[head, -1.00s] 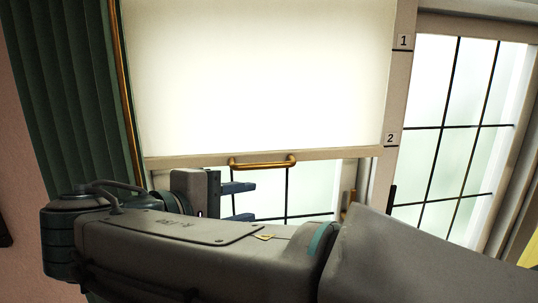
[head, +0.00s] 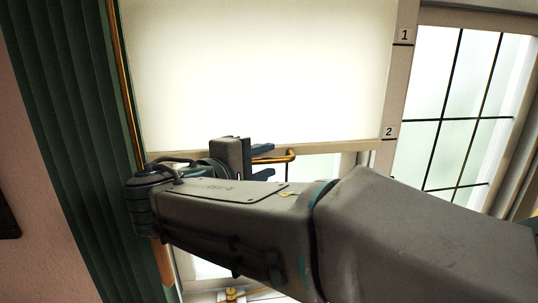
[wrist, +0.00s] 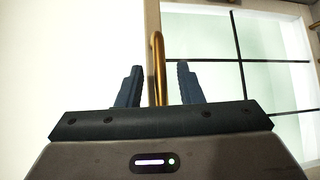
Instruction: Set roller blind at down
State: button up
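The white roller blind (head: 255,70) covers the upper window, with its bottom bar (head: 335,147) near the mark 2 on the right frame. A brass handle (head: 290,156) is fixed along that bar; my arm hides its left part. My gripper (head: 264,163) is at the handle, coming from the left. In the wrist view the brass handle (wrist: 158,70) runs between the two blue fingers of my gripper (wrist: 157,85). The fingers are apart, with a gap on each side of the handle. The blind (wrist: 70,60) fills the left of the wrist view.
The frame carries marks 1 (head: 404,35) and 2 (head: 389,131). A green curtain (head: 75,130) hangs close on the left of my arm. A paned window (head: 465,110) is on the right. A small brass fitting (head: 231,295) shows at the bottom.

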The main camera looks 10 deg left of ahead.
jog(key=shift+w+d+f, duration=0.1)
jog(key=shift+w+d, duration=0.2)
jog(key=shift+w, duration=0.2)
grip_shut()
notch_tip(320, 180, down, 40)
jog(key=b, duration=3.4)
jog(key=shift+r, duration=0.25)
jog(key=shift+s+f, duration=0.1)
jog(key=shift+f, duration=0.05)
grip_release()
